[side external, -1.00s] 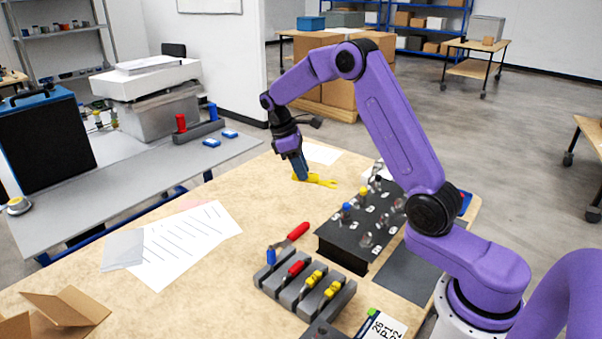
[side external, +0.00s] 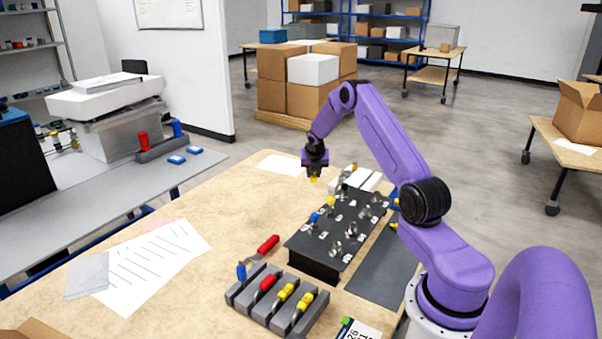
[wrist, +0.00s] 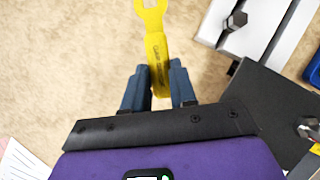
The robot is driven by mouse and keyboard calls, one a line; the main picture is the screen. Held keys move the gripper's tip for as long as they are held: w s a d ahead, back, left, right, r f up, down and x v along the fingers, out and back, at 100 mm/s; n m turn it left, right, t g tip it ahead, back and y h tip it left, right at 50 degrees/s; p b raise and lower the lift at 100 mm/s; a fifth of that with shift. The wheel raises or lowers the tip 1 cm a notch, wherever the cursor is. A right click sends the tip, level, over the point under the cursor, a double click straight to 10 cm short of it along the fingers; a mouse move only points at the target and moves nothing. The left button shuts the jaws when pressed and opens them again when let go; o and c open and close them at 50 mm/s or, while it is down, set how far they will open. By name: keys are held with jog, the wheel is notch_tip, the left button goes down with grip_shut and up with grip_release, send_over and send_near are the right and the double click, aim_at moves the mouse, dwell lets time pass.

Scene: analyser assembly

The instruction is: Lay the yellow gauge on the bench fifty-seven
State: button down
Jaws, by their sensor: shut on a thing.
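My gripper (wrist: 158,85) is shut on the yellow gauge (wrist: 153,22), with a blue finger on each side of its handle. The forked end points away from me in the wrist view, and dark lettering runs along the handle. In the side view my gripper (side external: 314,174) is at the far end of the bench (side external: 215,201), beyond the black panel. Only a small yellow part of the gauge (side external: 313,180) shows under it. I cannot tell exactly how high the gauge is above the bench.
The black panel (side external: 300,262) with knobs and clips stands close by, with pale grey blocks (side external: 366,180) at its far end. A tool rack (side external: 262,309), a red-handled tool (side external: 268,245) and papers (side external: 150,265) lie nearer. Bench left of my gripper is mostly clear.

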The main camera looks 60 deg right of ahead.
jog(key=shift+s+d+f+n+t, duration=0.15)
jog(key=shift+d+f+n, duration=0.35)
jog(key=shift+f, duration=0.8)
jog(key=shift+s+d+f+n+t, duration=0.25)
jog(key=shift+d+f, duration=0.55)
jog(key=shift+f, duration=0.45)
jog(key=shift+s+d+f+n+t, duration=0.1)
jog(key=shift+d+f+n, duration=0.4)
jog(key=shift+f, duration=0.8)
jog(key=shift+d+f, duration=0.15)
jog(key=shift+f, duration=0.25)
jog(key=c, duration=0.8)
grip_release()
jog(key=shift+s, duration=0.1)
jog(key=v, duration=1.7)
jog(key=shift+d+r, duration=0.1)
jog(key=shift+r, duration=0.2)
